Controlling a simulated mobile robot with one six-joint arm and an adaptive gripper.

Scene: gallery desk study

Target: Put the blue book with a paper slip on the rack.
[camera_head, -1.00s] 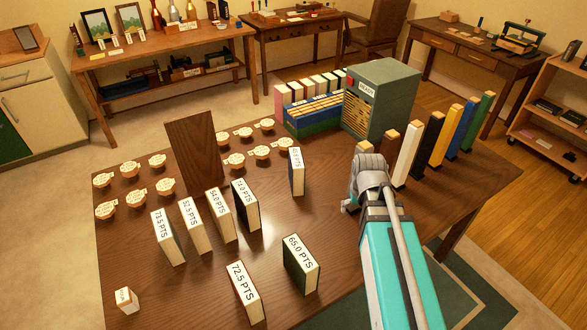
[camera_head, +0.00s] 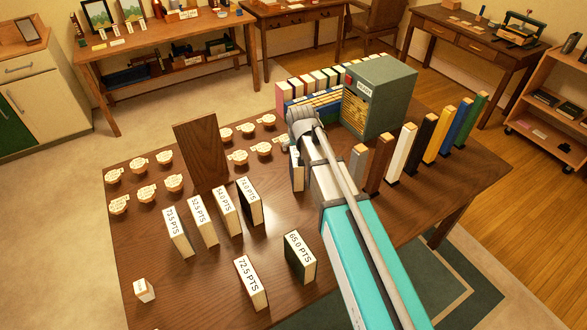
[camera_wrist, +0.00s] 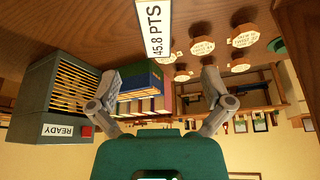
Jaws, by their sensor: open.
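The blue book (camera_head: 297,181) stands upright on the desk, mostly hidden behind my arm in the head view. Its white label reading 45.8 PTS shows in the wrist view (camera_wrist: 154,28). A separate paper slip in it cannot be made out. My gripper (camera_wrist: 161,76) is open and empty, its fingers apart on either side of the label's line, and the book lies beyond them. In the head view my arm hides most of the gripper. A stepped holder in pink, blue and green (camera_head: 318,104) stands beside the machine; whether this is the rack I cannot tell.
A grey-green machine marked READY (camera_head: 381,98) stands at the back. Several coloured upright blocks (camera_head: 434,133) line the right. Several labelled books (camera_head: 203,222), a brown upright board (camera_head: 201,155) and round labelled pieces (camera_head: 166,160) occupy the left.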

